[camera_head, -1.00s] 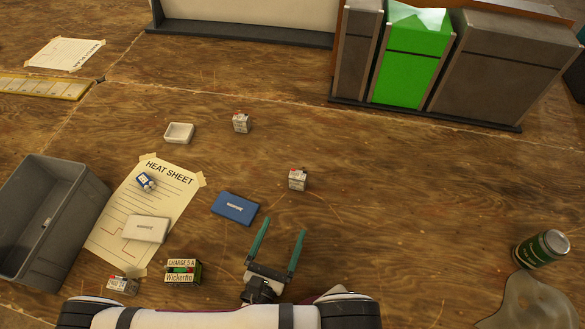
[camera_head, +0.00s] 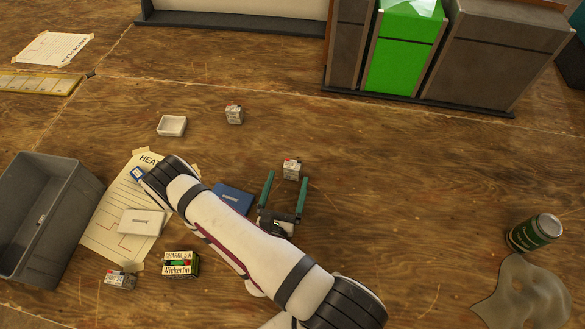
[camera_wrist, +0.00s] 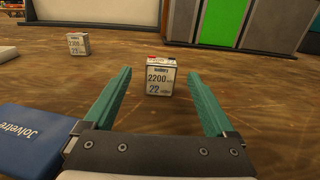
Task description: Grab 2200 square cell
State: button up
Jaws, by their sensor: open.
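The 2200 square cell (camera_wrist: 161,77) stands upright on the wooden floor in the wrist view, its label reading 2200 with 22 below. It also shows in the head view (camera_head: 291,170). My gripper (camera_head: 288,178) is open and empty, its green fingers pointing at this cell. In the wrist view the gripper (camera_wrist: 160,85) has its fingertips to either side, with the cell between or just beyond them; I cannot tell which. A second square cell, labelled 2300 (camera_wrist: 78,44), stands farther back on the left; it also shows in the head view (camera_head: 234,114).
A blue pack (camera_head: 234,199) lies left of my gripper, partly behind my arm. A white tray (camera_head: 172,126), heat sheet (camera_head: 104,226), grey bin (camera_head: 20,215) and charger box (camera_head: 180,264) are farther left. Floor between cell and can is clear.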

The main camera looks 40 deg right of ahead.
aim_at(291, 171)
jog(key=x, duration=0.5)
jog(key=shift+d+r, duration=0.1)
grip_shut()
